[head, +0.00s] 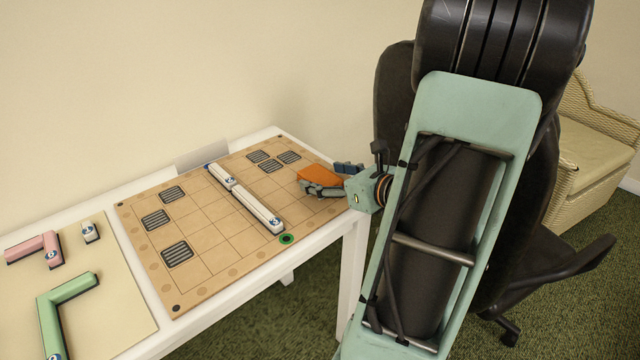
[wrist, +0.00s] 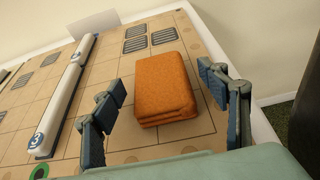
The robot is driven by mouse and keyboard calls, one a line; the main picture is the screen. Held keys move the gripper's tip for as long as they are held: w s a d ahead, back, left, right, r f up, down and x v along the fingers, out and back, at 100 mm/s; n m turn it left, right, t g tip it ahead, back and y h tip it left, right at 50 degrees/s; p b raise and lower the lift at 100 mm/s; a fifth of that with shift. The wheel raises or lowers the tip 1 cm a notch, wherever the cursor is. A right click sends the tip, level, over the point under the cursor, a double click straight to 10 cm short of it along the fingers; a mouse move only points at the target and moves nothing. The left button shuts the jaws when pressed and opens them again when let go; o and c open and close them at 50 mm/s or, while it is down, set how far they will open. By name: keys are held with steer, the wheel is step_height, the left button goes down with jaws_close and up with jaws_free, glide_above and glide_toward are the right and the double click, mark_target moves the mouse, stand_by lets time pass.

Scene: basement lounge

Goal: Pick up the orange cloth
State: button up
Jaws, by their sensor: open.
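The orange cloth (wrist: 164,88) is a folded, layered block lying on the board, near its right edge. In the head view the cloth (head: 318,173) is partly hidden by my gripper (head: 334,179). My gripper is open. In the wrist view its two blue-padded fingers (wrist: 165,110) stand to the left and right of the cloth, with board showing between each finger and the cloth. The cloth lies a little ahead of the fingers, and neither appears to touch it.
The tan gridded board (head: 200,215) lies on a white table (head: 352,232). White train-like bars (head: 257,208) and dark grilles (head: 177,253) sit on it. Pink (head: 33,247) and green (head: 52,310) pieces lie at left. A black chair (head: 545,265) stands behind my arm.

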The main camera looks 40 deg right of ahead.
steer(key=shift+x, duration=1.05)
steer(key=c, duration=1.2)
steer(key=shift+r, duration=0.1)
steer(key=shift+c, duration=0.2)
